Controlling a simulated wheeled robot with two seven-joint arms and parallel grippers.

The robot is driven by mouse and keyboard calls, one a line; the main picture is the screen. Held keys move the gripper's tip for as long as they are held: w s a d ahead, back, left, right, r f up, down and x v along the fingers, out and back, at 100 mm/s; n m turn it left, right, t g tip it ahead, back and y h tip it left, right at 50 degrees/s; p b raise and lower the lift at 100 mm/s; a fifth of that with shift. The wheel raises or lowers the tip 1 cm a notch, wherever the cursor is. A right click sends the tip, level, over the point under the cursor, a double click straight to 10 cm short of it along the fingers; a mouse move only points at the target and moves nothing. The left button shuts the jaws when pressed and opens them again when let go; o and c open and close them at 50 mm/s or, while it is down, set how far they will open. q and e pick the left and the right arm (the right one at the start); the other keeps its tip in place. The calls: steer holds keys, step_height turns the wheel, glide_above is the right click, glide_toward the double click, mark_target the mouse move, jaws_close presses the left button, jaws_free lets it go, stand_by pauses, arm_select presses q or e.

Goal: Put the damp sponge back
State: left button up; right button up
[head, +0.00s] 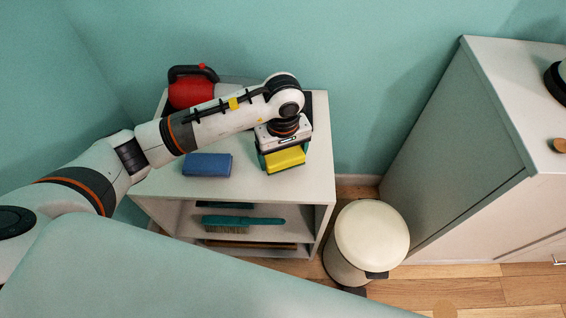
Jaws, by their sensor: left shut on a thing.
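A yellow sponge with a green layer (287,161) is at the right part of the top of a white shelf unit (255,190). My left gripper (283,148) reaches down from above and is shut on this sponge. I cannot tell whether the sponge touches the top or hangs just above it. A blue block, perhaps another sponge (207,165), lies flat on the same top, to the left and apart. Neither one visibly shows whether it is damp. My right gripper is out of view.
A red can-like thing with a black handle (194,88) stands at the back left of the shelf top, behind my arm. A teal brush (243,221) lies on a lower shelf. A cream-lidded bin (371,233) and a grey cabinet (460,140) are to the right.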

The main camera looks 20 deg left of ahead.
mark_target(283, 164)
arm_select(q)
step_height(283, 164, down, 4)
steer(key=shift+r, duration=0.15)
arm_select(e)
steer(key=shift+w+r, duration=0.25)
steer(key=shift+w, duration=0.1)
arm_select(q)
steer(key=o, duration=1)
steer(key=shift+c, duration=0.2)
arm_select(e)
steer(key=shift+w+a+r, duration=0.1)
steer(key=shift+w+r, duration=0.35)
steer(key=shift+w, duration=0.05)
